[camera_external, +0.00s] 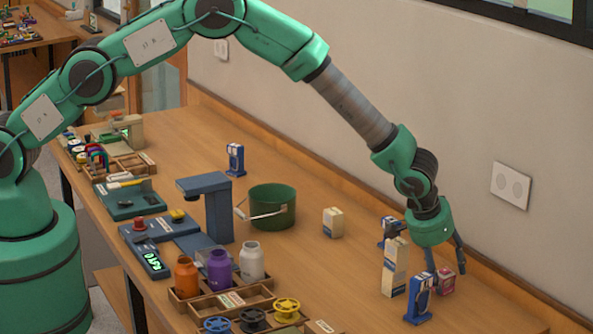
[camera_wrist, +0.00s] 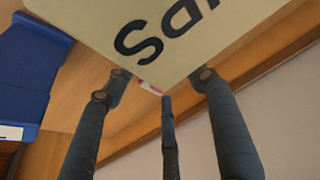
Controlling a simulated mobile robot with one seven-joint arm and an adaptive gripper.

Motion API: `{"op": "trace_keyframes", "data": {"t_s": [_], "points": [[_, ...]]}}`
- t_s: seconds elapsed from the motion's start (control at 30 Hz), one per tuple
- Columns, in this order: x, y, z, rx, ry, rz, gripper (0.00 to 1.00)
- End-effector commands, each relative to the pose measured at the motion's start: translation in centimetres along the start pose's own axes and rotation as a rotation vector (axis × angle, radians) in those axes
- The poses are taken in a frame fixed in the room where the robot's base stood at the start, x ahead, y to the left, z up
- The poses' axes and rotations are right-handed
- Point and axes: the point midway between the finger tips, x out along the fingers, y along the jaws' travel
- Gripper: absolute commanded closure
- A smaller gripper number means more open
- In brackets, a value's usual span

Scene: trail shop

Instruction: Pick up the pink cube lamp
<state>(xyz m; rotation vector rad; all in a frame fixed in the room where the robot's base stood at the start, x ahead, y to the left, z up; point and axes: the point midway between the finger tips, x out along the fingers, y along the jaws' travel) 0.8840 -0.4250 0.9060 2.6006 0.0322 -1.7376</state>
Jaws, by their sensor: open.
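The small pink cube lamp (camera_external: 446,280) sits at the right end of the wooden bench, close to the wall, in the external view. My green gripper (camera_external: 447,268) points down over it, with dark fingers spread around or beside it; I cannot tell which. In the wrist view, the fingers of my gripper (camera_wrist: 162,85) are apart. Only a small red and white patch (camera_wrist: 148,87) shows between them, and I cannot tell if it is the lamp. A large cream carton face (camera_wrist: 165,35) with dark letters hides much there.
A tall cream carton (camera_external: 394,268) stands just left of my gripper. A blue and white item (camera_external: 419,299) stands in front, and another (camera_external: 390,231) behind. A smaller cream carton (camera_external: 333,222) and a green pot (camera_external: 272,207) are further left. The wall (camera_external: 500,120) is close behind.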

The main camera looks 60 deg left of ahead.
Motion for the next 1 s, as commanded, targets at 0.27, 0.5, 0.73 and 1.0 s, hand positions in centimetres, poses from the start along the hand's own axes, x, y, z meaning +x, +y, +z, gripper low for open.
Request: {"op": "trace_keyframes", "data": {"t_s": [0.27, 0.5, 0.73, 1.0], "points": [[-0.02, 0.01, 0.01, 0.0, 0.0, 0.0, 0.45], [-0.02, 0.01, 0.01, 0.0, 0.0, 0.0, 0.65], [-0.04, 0.01, -0.01, 0.0, 0.0, 0.0, 0.86], [-0.14, 0.01, -0.06, 0.0, 0.0, 0.0, 0.86]]}}
